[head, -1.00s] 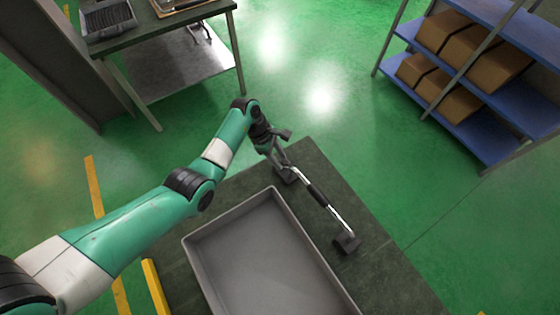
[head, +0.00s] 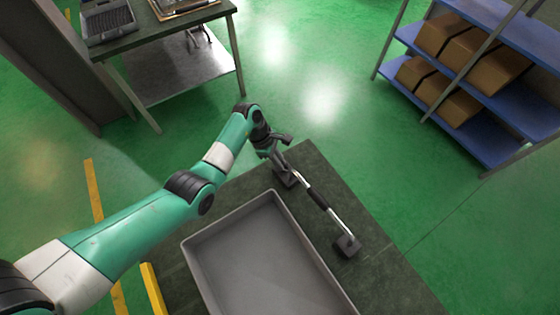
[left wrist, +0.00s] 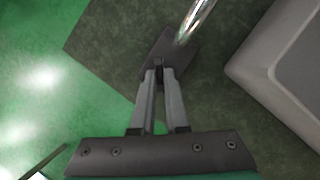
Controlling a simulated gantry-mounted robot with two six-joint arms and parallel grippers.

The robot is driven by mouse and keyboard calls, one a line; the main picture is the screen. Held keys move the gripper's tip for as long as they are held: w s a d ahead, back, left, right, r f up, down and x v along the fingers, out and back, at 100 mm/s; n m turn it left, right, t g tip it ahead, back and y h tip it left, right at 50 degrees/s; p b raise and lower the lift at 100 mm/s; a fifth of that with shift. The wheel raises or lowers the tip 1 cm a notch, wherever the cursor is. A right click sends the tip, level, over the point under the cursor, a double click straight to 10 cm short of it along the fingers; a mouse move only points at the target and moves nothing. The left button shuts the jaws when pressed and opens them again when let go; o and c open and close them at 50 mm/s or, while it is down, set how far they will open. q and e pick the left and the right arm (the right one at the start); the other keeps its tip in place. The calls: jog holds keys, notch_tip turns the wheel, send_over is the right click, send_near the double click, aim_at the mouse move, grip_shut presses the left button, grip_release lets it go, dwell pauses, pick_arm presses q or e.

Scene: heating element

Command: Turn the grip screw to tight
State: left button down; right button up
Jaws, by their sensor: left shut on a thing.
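The heating element is a shiny metal rod with a black sleeve (head: 317,199), held between two dark holder blocks on the dark green table. The near block (head: 347,246) is clear of my arm. My left gripper (head: 279,166) is at the far block (head: 290,181), pointing down. In the left wrist view its two grey fingers (left wrist: 159,75) are closed on a small dark part, the grip screw (left wrist: 158,66), at the edge of the far block (left wrist: 178,50). The fingers hide most of the screw, so its turn cannot be read. My right gripper is not in view.
A large grey tray (head: 190,246) stands on the table close beside the rod; its wall also shows in the left wrist view (left wrist: 262,62). Another table (head: 130,45) and a blue shelf with boxes (head: 490,75) stand farther off, across open green floor.

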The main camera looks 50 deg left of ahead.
pick_arm(q)
jog(key=shift+w+f+m+b, duration=0.1)
jog(key=shift+f+m+b, duration=0.1)
jog(key=shift+m+b, duration=0.65)
jog(key=m+b, duration=0.1)
jog(key=b, duration=0.1)
jog(key=m+g+b, duration=0.1)
jog(key=m+b, duration=0.1)
jog(key=b, duration=0.1)
jog(key=m+g+b, duration=0.1)
jog(key=m+b, duration=0.1)
jog(key=b, duration=0.1)
jog(key=shift+w+h, duration=0.25)
jog(key=shift+h, duration=0.15)
jog(key=shift+r+m+g+b, duration=0.15)
jog(key=shift+m+g+b, duration=0.3)
jog(key=shift+b, duration=0.2)
jog(key=c, duration=0.9)
grip_release()
